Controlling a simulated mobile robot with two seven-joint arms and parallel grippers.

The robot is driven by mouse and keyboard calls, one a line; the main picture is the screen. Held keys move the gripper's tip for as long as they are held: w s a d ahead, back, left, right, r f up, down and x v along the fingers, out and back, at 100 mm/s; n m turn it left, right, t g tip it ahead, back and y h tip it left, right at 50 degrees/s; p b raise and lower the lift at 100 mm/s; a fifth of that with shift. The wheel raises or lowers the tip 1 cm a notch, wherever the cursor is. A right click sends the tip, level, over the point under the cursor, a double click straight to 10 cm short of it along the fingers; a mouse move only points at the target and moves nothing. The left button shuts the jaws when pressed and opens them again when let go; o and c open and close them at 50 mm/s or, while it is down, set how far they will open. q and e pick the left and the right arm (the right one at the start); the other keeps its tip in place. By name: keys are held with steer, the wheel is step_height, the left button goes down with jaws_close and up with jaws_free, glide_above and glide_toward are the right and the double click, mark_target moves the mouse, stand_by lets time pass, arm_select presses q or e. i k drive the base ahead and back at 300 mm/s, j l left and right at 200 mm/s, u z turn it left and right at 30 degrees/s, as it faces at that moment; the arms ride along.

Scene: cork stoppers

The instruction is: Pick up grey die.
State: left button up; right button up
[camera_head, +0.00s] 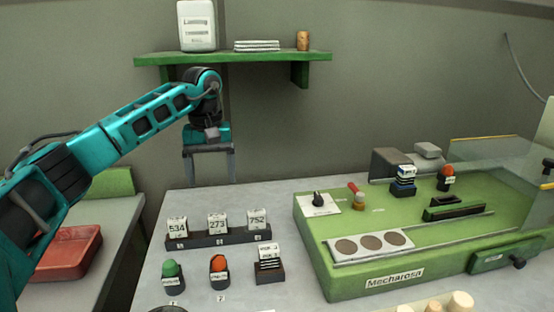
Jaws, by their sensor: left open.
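My left gripper (209,176) is open and empty, its fingers pointing down above the back left of the light grey bench. Near the front of the bench stand a dark base holding a pale, striped block (269,257), an orange-topped piece (219,267) and a green-topped piece (172,276). On the green machine are a blue-and-white striped block (403,181) and another orange-topped piece (446,178). I cannot tell for sure which of these is the grey die. The gripper is apart from all of them. My right gripper is not in view.
A dark rack (218,239) with cards 534, 273 and 752 stands in front of the gripper. The green machine (350,283) fills the right side. A green shelf (235,57) hangs above the arm. A red tray (70,253) sits left. The bench's back left is clear.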

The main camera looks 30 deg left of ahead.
mark_target(256, 218)
steer(key=k+l, duration=0.75)
steer(key=l, duration=0.25)
